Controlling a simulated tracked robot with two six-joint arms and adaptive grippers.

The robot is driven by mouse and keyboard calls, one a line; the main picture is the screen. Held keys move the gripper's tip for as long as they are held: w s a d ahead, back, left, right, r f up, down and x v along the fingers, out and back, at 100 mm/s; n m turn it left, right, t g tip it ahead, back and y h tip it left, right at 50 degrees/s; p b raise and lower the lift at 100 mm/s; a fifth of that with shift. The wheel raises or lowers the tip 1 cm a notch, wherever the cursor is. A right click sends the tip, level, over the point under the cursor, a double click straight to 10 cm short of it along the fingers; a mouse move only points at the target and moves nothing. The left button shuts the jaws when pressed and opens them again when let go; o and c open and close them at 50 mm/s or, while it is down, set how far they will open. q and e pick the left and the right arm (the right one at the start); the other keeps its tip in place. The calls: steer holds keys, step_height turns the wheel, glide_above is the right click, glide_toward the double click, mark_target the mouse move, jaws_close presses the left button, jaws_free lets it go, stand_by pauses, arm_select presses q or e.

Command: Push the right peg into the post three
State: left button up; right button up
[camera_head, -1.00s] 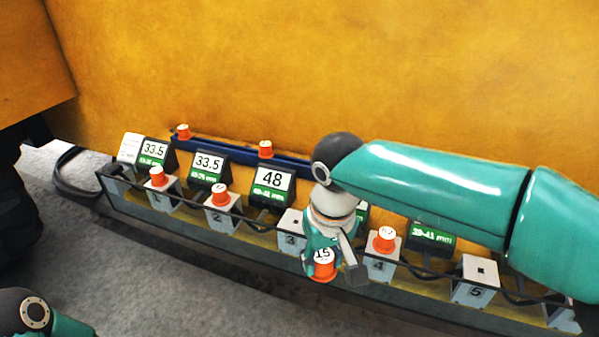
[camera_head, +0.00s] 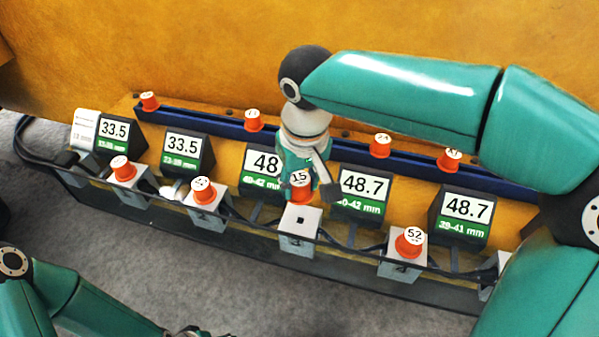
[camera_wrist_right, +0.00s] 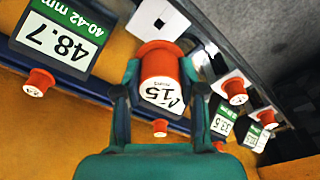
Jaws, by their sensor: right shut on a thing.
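My right gripper (camera_head: 308,187) is shut on an orange peg marked 15 (camera_head: 300,192). In the head view the peg shows just above the rear edge of post three (camera_head: 300,221), a grey block with an empty square hole on top. I cannot tell whether they touch. In the right wrist view the peg (camera_wrist_right: 158,68) sits between both fingers (camera_wrist_right: 160,80), with the holed block (camera_wrist_right: 160,18) beyond it. The peg's lower end is hard to see. Part of my left arm shows at the lower left; its gripper is out of view.
Orange pegs stand on post one (camera_head: 122,168), post two (camera_head: 204,190) and post four (camera_head: 410,242). Several more sit along the blue rail (camera_head: 210,121) behind. Displays, including one reading 48.7 (camera_head: 364,187), stand behind the posts. Dark cables run between the posts.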

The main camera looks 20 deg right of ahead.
mark_target(301, 202)
steer(key=shift+d, duration=0.1)
steer(key=shift+f, duration=0.2)
steer(key=shift+s+f+b, duration=0.15)
steer(key=shift+f+b, duration=0.4)
steer(key=shift+b, duration=0.05)
steer(key=shift+f+b, duration=1.7)
steer(key=shift+f, duration=0.45)
steer(key=shift+f+b, duration=1.05)
steer(key=shift+f, duration=0.45)
steer(key=o, duration=1.2)
